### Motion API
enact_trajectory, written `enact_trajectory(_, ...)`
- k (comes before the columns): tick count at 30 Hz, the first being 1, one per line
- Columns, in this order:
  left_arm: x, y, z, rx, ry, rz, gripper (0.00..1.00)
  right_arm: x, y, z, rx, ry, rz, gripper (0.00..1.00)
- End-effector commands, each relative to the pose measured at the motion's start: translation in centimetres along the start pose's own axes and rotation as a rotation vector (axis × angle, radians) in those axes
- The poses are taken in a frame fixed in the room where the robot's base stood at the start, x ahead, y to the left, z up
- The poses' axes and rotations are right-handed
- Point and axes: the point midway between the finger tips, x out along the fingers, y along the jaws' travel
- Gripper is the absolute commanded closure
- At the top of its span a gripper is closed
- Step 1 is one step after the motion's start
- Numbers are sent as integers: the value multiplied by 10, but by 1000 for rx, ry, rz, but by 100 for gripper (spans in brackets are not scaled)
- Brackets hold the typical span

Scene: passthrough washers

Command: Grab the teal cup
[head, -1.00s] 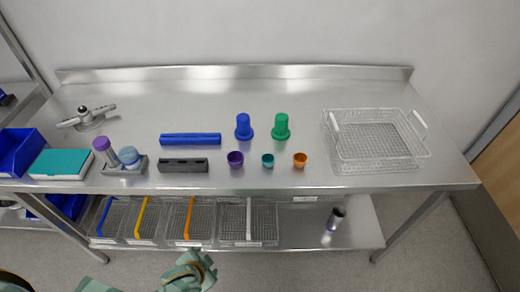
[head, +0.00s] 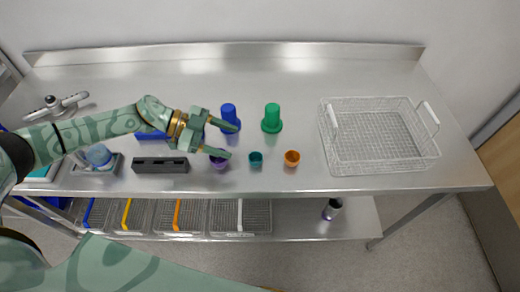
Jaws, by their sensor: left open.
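The teal cup (head: 256,159) is small and stands upright on the steel table between the purple cup and the orange cup (head: 292,158). My left gripper (head: 233,141) reaches in from the left, open, with its fingers pointing right. Its fingertips are above and to the left of the teal cup, apart from it in the picture, with nothing between them. The lower finger partly covers the purple cup (head: 220,163). My right gripper is not in view.
A blue flanged piece (head: 229,115) and a green one (head: 272,118) stand behind the cups. A wire basket (head: 376,170) is at the right. A dark grey block (head: 160,165) lies left of the cups. The table between the orange cup and basket is clear.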

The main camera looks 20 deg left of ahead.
Motion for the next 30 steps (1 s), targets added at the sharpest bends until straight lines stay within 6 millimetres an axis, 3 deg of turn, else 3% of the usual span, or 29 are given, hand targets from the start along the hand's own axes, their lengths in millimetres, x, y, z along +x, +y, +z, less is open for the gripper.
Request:
enact_trajectory(3, -26, 2, 13, -77, -56, 66, 38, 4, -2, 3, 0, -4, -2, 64)
enact_trajectory(5, -26, 3, 16, -100, -68, 84, 38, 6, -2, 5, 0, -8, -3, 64)
enact_trajectory(17, 24, 10, 20, -108, -70, 93, 38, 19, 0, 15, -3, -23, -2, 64)
enact_trajectory(24, 70, 14, 25, -108, -68, 93, 38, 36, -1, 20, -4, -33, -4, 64)
enact_trajectory(30, 85, 15, 23, -108, -69, 90, 38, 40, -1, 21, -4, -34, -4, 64)
